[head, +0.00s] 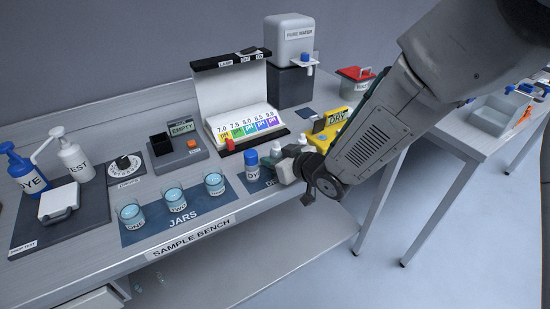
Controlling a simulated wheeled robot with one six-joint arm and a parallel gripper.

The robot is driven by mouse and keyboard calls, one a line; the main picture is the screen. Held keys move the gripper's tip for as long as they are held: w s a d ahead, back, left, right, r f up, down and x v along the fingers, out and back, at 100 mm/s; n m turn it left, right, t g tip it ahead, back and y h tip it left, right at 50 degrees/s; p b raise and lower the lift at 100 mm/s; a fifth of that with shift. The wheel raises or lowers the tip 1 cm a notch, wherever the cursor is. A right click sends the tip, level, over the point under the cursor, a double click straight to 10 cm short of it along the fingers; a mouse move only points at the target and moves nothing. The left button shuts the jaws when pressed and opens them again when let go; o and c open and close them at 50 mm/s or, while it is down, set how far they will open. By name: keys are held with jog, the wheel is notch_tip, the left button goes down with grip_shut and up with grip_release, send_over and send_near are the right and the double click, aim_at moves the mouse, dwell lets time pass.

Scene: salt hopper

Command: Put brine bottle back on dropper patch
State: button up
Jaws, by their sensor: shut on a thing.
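My gripper (284,167) is low over the right front part of the sample bench, beside the dark dropper patch (256,187), whose label is partly covered. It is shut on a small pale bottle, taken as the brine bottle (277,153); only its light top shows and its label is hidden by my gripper. I cannot tell whether its base touches the patch.
Three glass jars with blue liquid, the nearest (215,183) to the patch, stand on the JARS mat (190,222). Behind are a pH colour display (245,125) and a yellow DRY holder (328,130). The bench's front edge (240,218) is close below my gripper.

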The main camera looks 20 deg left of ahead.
jog(key=shift+f, duration=0.15)
jog(key=o, duration=1)
jog(key=shift+c, duration=0.2)
jog(key=shift+s+d+r, duration=0.1)
jog(key=shift+d+r, duration=0.15)
jog(key=shift+r, duration=0.05)
jog(key=v, duration=1.1)
